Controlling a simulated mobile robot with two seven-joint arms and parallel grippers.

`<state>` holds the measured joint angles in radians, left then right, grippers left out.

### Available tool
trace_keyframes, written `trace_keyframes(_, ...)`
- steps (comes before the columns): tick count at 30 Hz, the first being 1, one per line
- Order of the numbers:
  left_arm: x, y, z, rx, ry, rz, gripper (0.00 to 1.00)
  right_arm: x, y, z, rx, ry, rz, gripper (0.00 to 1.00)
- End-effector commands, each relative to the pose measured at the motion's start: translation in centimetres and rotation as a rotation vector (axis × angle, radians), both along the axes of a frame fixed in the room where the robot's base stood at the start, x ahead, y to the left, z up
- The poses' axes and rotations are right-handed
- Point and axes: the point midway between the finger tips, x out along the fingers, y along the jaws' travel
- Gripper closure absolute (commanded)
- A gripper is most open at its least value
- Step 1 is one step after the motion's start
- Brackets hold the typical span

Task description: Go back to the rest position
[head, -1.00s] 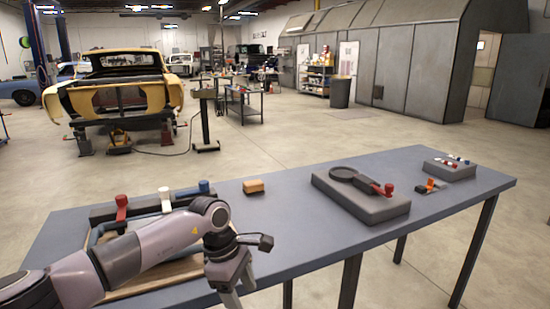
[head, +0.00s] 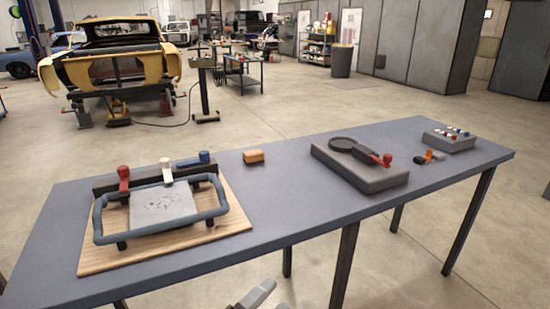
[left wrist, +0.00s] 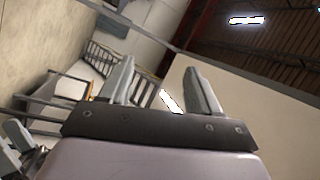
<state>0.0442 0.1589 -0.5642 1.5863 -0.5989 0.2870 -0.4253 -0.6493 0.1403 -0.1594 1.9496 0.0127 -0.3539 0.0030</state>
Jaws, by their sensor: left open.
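My left gripper (head: 258,297) shows only by its grey finger tips at the bottom edge of the head view, in front of and below the table's near edge. In the left wrist view its two fingers (left wrist: 160,84) stand wide apart with nothing between them. The rest of the left arm is out of the head view.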

Motion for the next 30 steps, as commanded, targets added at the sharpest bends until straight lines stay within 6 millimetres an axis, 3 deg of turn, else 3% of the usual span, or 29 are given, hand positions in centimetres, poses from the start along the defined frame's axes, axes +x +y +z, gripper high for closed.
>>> trace_keyframes(7,-4.1,9.6,-7.8,-0.348,0.587,0.330,0.38,0.0,0.0,0.3,0.000,0.001,0.000,0.47)
trace_keyframes(12,-9.5,15.1,-12.8,-0.560,0.927,0.542,0.38,0.0,0.0,0.4,0.000,0.001,0.000,0.47)
trace_keyframes(15,-12.5,17.3,-14.7,-0.651,1.069,0.638,0.38,0.0,0.0,0.5,0.001,0.001,-0.001,0.47)
trace_keyframes(21,-15.7,19.3,-16.3,-0.742,1.206,0.733,0.38,0.0,0.0,0.5,0.001,0.001,-0.001,0.47)
trace_keyframes(30,-15.9,19.4,-16.4,-0.750,1.216,0.739,0.38,-0.1,0.0,0.5,0.001,0.001,-0.001,0.47)
